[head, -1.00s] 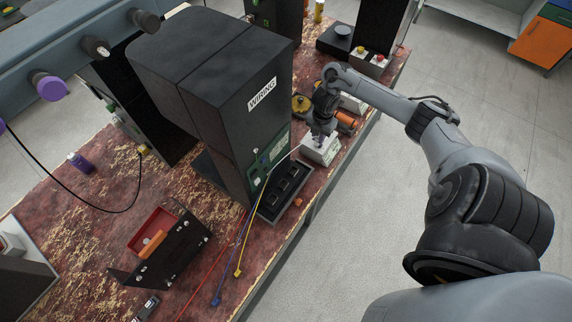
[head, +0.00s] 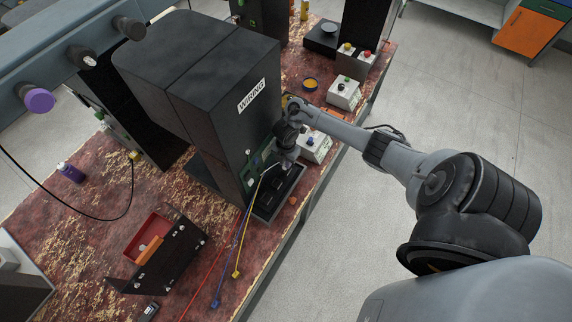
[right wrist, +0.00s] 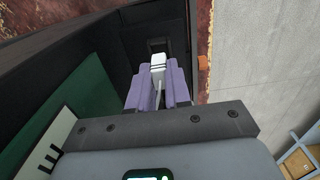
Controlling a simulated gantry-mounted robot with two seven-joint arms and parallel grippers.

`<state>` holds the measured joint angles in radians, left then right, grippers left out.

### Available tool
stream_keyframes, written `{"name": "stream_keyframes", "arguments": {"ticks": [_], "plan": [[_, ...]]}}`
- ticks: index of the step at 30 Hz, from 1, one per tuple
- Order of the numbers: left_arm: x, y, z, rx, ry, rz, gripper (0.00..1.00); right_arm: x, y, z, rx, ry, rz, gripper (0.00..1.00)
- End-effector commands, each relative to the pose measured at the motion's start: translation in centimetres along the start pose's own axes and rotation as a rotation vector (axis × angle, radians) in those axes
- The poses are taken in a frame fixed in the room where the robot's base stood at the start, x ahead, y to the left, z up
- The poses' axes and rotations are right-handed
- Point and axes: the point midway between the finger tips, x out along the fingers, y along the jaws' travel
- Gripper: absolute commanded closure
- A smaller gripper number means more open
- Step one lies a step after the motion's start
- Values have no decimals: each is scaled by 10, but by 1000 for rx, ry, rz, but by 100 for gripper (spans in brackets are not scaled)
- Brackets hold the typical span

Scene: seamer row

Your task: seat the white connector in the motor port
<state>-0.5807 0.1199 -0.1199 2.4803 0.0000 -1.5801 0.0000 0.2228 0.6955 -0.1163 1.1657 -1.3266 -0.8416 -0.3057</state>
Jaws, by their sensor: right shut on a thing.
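My right gripper (head: 287,163) is over the far end of the black socket tray (head: 268,207) at the foot of the WIRING cabinet. In the right wrist view its two purple fingers (right wrist: 159,92) are shut on the white connector (right wrist: 158,64), which sticks out beyond the fingertips. A dark frame-like socket (right wrist: 158,46) lies just ahead of the connector, inside the tray. Whether they touch, I cannot tell. Which socket is the motor port is not readable. A pale cable (head: 262,178) runs near the gripper. My left gripper is out of view.
The black WIRING cabinet (head: 215,85) stands close beside the gripper, with a green panel (right wrist: 55,105). A light box with a button (head: 316,146) stands behind the gripper. Red, blue and yellow leads (head: 237,250) lie left of the tray. An orange piece (right wrist: 203,62) sits right of it.

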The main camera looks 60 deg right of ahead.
Motion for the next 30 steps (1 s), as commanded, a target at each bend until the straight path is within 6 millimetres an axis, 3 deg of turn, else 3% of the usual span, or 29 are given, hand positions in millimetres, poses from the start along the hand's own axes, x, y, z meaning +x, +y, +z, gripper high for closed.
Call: {"name": "stream_keyframes", "arguments": {"ticks": [6, 18, 19, 23, 30], "plan": [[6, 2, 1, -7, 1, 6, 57, 26, -1, 0, 1, 1, -2, 100], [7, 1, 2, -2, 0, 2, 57, 30, -1, 0, 0, 0, -1, 100], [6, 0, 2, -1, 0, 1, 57, 30, -1, 0, 0, 0, -1, 79], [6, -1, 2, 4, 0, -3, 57, 30, -1, 0, 0, 0, -1, 59], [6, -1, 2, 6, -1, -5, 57, 30, -1, 0, 0, 0, -1, 57]]}}
